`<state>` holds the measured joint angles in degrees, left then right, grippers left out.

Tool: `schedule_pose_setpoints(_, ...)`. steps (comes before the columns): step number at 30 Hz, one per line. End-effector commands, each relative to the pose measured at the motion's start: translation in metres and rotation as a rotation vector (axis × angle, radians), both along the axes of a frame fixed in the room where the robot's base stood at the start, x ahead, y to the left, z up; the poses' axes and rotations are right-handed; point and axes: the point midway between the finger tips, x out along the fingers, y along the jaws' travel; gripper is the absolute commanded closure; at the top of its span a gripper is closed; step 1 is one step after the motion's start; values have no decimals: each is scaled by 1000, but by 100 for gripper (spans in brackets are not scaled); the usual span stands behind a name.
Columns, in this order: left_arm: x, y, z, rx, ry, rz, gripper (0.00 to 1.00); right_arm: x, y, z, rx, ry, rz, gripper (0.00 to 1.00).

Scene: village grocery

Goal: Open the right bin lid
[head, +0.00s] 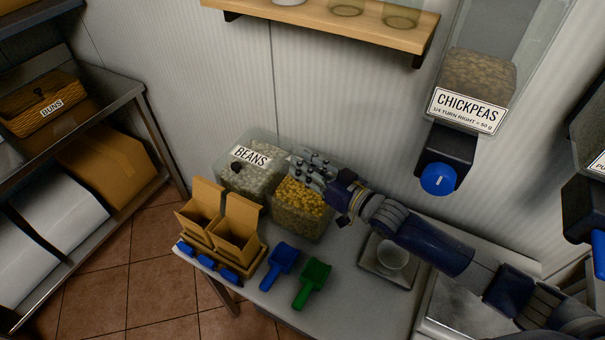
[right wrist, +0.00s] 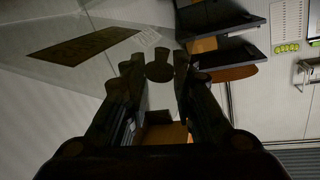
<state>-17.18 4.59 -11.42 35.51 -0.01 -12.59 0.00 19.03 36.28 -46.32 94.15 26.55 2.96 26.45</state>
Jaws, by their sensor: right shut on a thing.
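Two clear bins stand side by side on the table against the wall. The left bin (head: 237,184) holds pale beans, and its lid has a "BEANS" label and a dark knob. The right bin (head: 300,213) holds yellow contents. My right gripper (head: 306,171) reaches over its top from the right and hides most of its lid. In the right wrist view the fingers (right wrist: 158,75) are shut around a dark round knob (right wrist: 159,66). A clear panel with a brown label (right wrist: 85,45) lies beside it. I cannot tell how far the lid is raised. My left gripper is not in view.
Two open cardboard boxes (head: 236,232) stand in front of the bins. A blue scoop (head: 279,265) and a green scoop (head: 312,283) lie on the table. A scale with a bowl (head: 391,256) sits below my right forearm. A chickpeas dispenser (head: 461,110) hangs above.

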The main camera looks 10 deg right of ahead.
Motion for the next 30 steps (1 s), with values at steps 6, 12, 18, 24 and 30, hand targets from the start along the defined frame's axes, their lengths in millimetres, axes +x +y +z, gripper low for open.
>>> schedule_pose_setpoints(6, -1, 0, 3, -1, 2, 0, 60, 15, -10, 24, -1, -27, -5, 100)
schedule_pose_setpoints(12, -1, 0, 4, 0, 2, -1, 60, 19, -13, 28, -1, -24, -5, 100)
schedule_pose_setpoints(18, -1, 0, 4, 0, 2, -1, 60, 19, -14, 28, -3, -22, -7, 100)
schedule_pose_setpoints(24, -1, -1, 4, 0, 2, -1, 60, 19, -15, 27, -4, -22, -8, 100)
schedule_pose_setpoints(30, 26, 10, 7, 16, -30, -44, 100, 19, -15, 26, -5, -20, -8, 100)
